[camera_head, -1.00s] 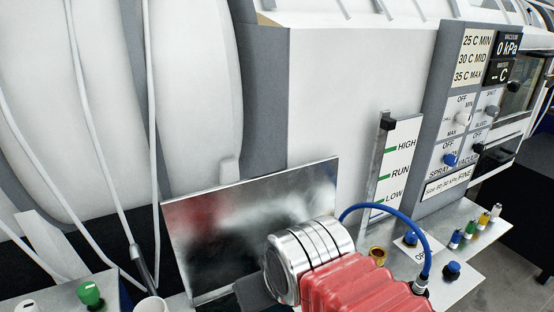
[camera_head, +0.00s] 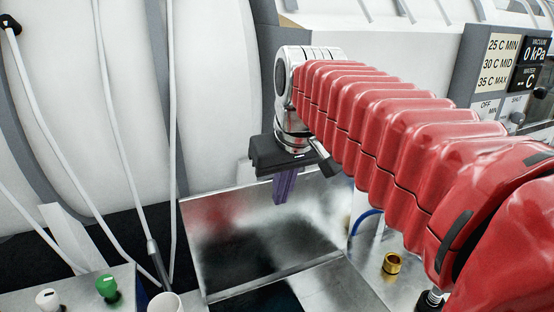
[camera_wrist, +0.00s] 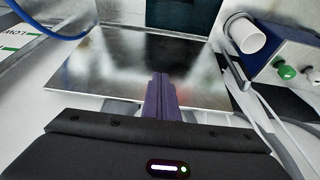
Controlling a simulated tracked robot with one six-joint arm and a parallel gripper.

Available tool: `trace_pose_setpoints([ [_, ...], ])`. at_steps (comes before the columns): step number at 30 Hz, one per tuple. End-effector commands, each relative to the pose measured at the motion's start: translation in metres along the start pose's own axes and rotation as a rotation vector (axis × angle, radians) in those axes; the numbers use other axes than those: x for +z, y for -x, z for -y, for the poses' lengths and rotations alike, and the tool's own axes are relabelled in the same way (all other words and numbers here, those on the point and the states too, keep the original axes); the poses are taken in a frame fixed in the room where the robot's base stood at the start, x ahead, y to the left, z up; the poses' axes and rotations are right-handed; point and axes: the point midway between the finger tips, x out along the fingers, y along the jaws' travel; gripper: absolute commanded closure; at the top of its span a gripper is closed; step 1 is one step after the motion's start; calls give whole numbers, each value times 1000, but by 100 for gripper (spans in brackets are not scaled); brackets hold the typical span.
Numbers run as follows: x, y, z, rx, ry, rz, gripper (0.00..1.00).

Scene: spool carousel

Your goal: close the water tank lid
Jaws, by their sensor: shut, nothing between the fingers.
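The water tank lid (camera_head: 235,235) is a shiny metal plate. It stands open and tilted up behind the dark tank opening (camera_head: 262,299). My gripper (camera_head: 284,187) hangs from above at the lid's upper edge, with its purple fingers shut and empty. The fingertips overlap the upper part of the lid in the head view; I cannot tell whether they touch it. In the wrist view, the lid (camera_wrist: 100,70) lies beyond the shut fingers (camera_wrist: 160,80), which cross its near edge. My red-sleeved arm hides part of the right side.
A white cup (camera_head: 165,303) and a panel with a green knob (camera_head: 108,288) stand at the front left. Thin white hoses (camera_head: 75,160) hang at the left. A brass fitting (camera_head: 392,263) sits right of the lid. A large white housing (camera_head: 225,100) rises behind.

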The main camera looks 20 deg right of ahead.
Motion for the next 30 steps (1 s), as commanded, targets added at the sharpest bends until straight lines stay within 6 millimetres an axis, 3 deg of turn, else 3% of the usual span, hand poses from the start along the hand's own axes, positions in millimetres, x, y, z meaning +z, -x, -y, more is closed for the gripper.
trace_pose_setpoints([
  [6,-45,16,-27,-1,-1,34,100],
  [16,-99,31,-70,-12,2,82,100],
  [22,-115,35,-86,-17,6,99,100],
  [30,-116,36,-88,-18,8,101,100],
])
